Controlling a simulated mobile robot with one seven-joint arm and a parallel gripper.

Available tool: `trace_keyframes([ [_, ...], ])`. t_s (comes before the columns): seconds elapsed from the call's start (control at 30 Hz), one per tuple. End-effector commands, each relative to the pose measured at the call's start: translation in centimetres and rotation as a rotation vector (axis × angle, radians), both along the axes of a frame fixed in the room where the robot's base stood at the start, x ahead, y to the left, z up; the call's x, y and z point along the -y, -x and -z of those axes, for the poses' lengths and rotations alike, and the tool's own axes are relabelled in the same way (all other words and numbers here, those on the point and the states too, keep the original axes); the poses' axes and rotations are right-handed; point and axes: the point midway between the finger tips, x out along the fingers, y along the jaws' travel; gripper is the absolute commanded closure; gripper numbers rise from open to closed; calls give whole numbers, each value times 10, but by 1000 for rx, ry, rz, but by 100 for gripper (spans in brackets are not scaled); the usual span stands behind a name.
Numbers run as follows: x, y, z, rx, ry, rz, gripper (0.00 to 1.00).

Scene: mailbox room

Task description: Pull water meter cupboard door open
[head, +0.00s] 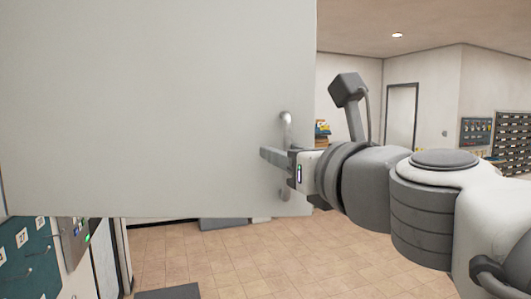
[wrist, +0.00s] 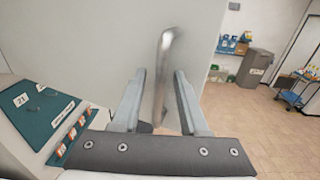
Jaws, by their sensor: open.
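The water meter cupboard door (head: 140,100) is a large, flat, pale grey panel filling the upper left of the head view. The room shows past its right edge and floor below it, but its hinge and the cupboard's inside are hidden, so I cannot tell how far open it is. Its upright metal bar handle (head: 286,118) is near the right edge, partly covered by my gripper (head: 266,155). In the wrist view, the handle (wrist: 161,75) stands between the two spread fingers of my gripper (wrist: 159,77). The fingers are open, and I see gaps beside the bar.
Teal numbered boxes (head: 28,262) stand at lower left. They also show in the wrist view (wrist: 45,110). A dark mat (head: 168,292) lies on the tiled floor (head: 250,262), which is otherwise mostly clear. A grey bin (wrist: 254,66) and a blue cart (wrist: 293,95) stand farther right.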

Motion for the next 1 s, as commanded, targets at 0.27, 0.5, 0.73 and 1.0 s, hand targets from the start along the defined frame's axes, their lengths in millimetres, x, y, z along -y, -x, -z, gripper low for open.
trace_keyframes([
  [0.27, 3, 5, -1, 0, 0, 3, 55],
  [0.5, 14, 34, -3, 3, 0, 3, 55],
  [0.73, 28, 69, -3, 5, 0, 4, 55],
  [1.0, 46, 113, -1, 4, -1, 5, 55],
])
